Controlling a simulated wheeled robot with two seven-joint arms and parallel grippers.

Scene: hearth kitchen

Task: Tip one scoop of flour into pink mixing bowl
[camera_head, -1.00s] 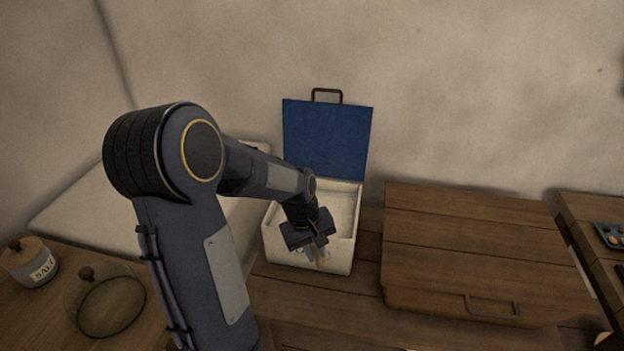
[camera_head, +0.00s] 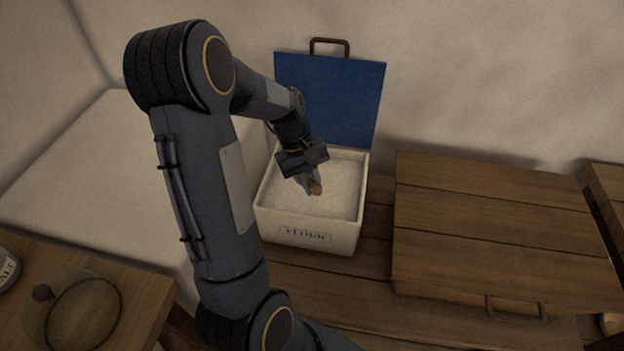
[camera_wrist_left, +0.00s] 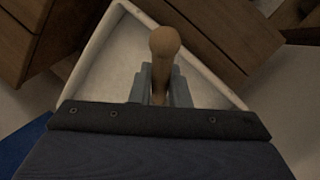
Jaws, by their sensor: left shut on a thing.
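A white flour bin (camera_head: 309,236) with its blue lid (camera_head: 330,98) raised stands on the wooden counter in the head view. White flour (camera_head: 338,182) fills much of it. My left gripper (camera_head: 308,181) is over the bin's opening, shut on a wooden handle (camera_head: 315,187), which also shows in the left wrist view (camera_wrist_left: 165,45) between the fingers (camera_wrist_left: 160,84). The rest of the scoop is hidden behind the gripper. The bin's pale rim (camera_wrist_left: 94,47) shows below the gripper in the wrist view. No pink mixing bowl and no right gripper are in view.
A closed wooden box (camera_head: 500,225) with a handle stands right of the bin. A glass dome (camera_head: 83,316) and part of a salt jar (camera_head: 6,270) are at the lower left. The wall is close behind the bin.

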